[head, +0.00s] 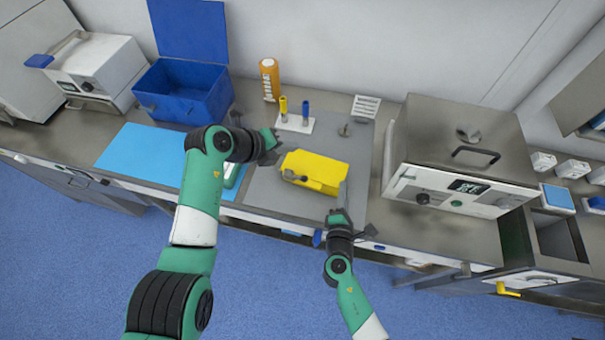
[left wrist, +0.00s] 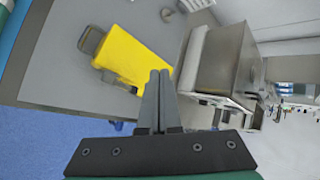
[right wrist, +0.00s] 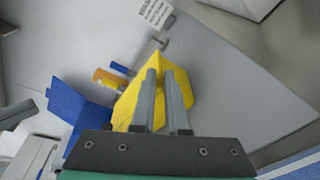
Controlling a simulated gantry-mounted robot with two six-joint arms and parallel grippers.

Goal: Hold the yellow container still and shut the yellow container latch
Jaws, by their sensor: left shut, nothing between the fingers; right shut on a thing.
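The yellow container (head: 318,172) sits on the grey mat, its lid appearing down. Its grey latch (head: 290,175) is on the left part of its front; I cannot tell whether it is fastened. The container also shows in the left wrist view (left wrist: 135,58) with the latch (left wrist: 92,40), and in the right wrist view (right wrist: 178,85). My left gripper (head: 276,142) is shut and empty, left of the container and apart from it. My right gripper (head: 343,190) is shut on the container's right end, its fingers partly covering that end in the right wrist view.
A white rack with a yellow and a blue tube (head: 306,112) and an orange bottle (head: 269,80) stand behind the container. An open blue box (head: 185,92) is at the back left, a light blue mat (head: 145,160) at left. A steel machine (head: 460,150) stands to the right.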

